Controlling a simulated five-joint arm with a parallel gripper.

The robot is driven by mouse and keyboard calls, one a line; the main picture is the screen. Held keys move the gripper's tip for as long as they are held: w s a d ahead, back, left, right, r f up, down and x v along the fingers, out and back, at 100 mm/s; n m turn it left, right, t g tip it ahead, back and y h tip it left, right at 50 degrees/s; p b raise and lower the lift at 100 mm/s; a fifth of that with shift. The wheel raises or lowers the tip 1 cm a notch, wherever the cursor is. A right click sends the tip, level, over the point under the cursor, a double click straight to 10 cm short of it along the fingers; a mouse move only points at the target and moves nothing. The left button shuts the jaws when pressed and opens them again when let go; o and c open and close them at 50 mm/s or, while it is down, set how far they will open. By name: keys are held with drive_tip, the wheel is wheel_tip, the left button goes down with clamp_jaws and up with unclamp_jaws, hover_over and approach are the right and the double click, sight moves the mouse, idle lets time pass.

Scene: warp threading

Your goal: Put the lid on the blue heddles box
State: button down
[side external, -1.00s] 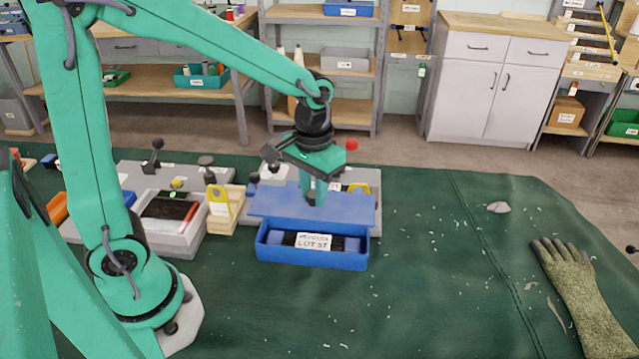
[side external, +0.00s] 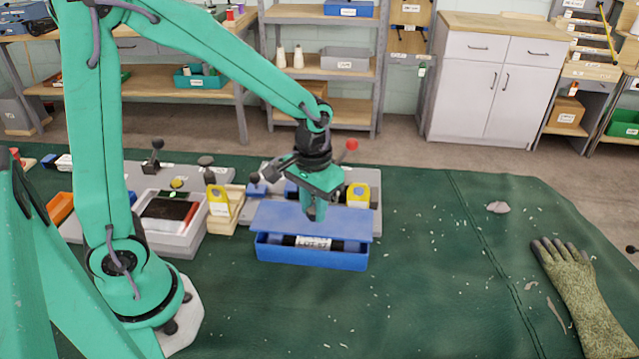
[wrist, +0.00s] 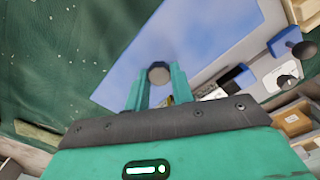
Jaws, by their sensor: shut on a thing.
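The blue heddles box (side external: 312,258) stands on the green mat in the side view. Part of its dark contents and a white label show through the gap at its front. The flat blue lid (side external: 280,217) is just above the box, tilted, with its near edge above the box's front wall. My gripper (side external: 314,216) is over the lid and shut on its grey round knob; the knob shows between the fingers (wrist: 158,82) in the wrist view. The lid (wrist: 200,40) fills the middle of that view. Whether the lid touches the box's rim I cannot tell.
A grey tray (side external: 165,237) and a wooden holder with a yellow tag (side external: 218,200) stand left of the box. A grey fixture with a yellow part (side external: 358,195) is behind it. A glove (side external: 578,290) lies far right.

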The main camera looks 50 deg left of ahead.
sight(314, 219)
drive_tip(key=shift+f, duration=1.35)
drive_tip(key=shift+f, duration=0.45)
idle(1.4)
drive_tip(key=c, duration=0.6)
unclamp_jaws()
drive_tip(key=shift+c, duration=0.2)
drive_tip(key=shift+r, duration=0.1)
drive_tip(key=shift+r, duration=3.4)
